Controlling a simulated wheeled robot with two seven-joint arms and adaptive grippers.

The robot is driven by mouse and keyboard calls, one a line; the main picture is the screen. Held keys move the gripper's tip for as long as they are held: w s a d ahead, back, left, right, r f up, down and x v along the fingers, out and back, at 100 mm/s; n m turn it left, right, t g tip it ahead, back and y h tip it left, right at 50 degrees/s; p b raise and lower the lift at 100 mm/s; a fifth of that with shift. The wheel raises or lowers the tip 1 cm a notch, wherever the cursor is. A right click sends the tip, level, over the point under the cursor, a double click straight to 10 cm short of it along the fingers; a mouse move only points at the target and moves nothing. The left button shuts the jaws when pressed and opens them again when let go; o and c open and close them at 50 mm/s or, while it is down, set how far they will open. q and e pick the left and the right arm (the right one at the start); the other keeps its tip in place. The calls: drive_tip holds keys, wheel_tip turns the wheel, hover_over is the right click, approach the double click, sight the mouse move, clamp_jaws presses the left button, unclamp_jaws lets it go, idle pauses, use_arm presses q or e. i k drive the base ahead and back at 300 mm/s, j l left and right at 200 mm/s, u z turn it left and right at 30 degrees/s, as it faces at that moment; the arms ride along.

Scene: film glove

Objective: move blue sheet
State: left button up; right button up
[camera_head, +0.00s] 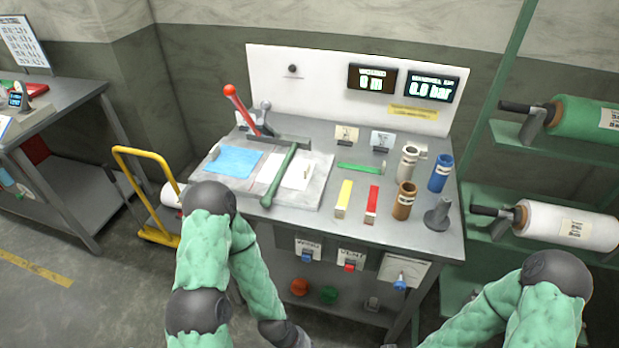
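The blue sheet (234,162) lies flat on the left part of a pale board (312,192) on the workbench. A white sheet (296,174) lies to its right on the same board. A lever with a red handle (238,105) stands behind the blue sheet. My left arm comes up in front of the bench and bends down to the right; its end is low, below the bench top, and its fingers cannot be made out. My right arm is at the lower right, with its gripper outside the picture.
On the bench's right stand white, brown and blue tubes (441,173) and a grey stand (438,214). Yellow and red blocks (371,204) lie near the front edge. A yellow cart (158,237) is left of the bench. Film rolls (566,225) hang on the right rack.

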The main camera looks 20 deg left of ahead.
sight(235, 161)
drive_tip(key=z, duration=0.2)
drive_tip(key=j+z, duration=0.45)
drive_tip(key=j, duration=0.25)
drive_tip(key=k+j+z, duration=0.15)
drive_tip(key=j+z, duration=0.25)
drive_tip(key=j, duration=0.25)
